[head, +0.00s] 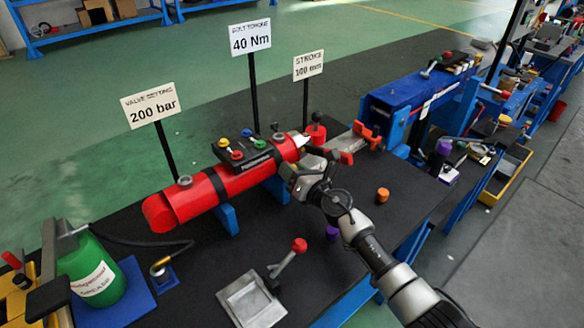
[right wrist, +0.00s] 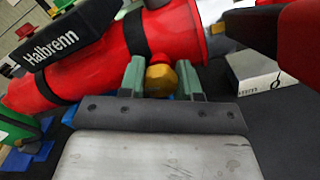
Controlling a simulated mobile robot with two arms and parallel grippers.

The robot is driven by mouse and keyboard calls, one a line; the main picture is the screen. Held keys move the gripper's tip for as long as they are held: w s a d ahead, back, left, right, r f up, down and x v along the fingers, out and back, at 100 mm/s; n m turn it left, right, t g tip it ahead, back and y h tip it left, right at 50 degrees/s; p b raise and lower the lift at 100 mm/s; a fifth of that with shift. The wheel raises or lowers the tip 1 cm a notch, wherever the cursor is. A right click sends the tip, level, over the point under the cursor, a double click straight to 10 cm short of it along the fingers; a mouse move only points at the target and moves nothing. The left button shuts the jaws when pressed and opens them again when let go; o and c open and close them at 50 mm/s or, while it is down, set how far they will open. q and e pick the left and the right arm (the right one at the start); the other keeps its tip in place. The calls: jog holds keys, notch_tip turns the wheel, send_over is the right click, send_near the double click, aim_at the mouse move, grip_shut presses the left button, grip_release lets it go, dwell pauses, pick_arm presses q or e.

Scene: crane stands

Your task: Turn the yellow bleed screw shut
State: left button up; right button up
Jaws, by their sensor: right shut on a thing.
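The yellow bleed screw (right wrist: 160,80) is a small hex-shaped head low on the side of the red cylinder (right wrist: 110,55), near its flanged end. My right gripper (right wrist: 160,74) is shut on it, with one green-grey finger on each side of the screw. In the head view the red cylinder (head: 205,195) lies on blue supports on the dark bench. My right gripper (head: 290,172) is at the cylinder's right end and hides the screw there. My left gripper is not in view.
A black block with coloured knobs (head: 243,155) sits on the cylinder. A green grease can (head: 92,270) is at the left. Signs on posts (head: 150,105) stand behind. An orange cap (head: 382,195) lies to the right.

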jog(key=shift+m, duration=0.3)
jog(key=o, duration=0.9)
jog(key=shift+o, duration=0.2)
jog(key=shift+s+d, duration=0.2)
jog(key=p+v, duration=0.2)
jog(key=v, duration=0.8)
jog(key=shift+s, duration=0.15)
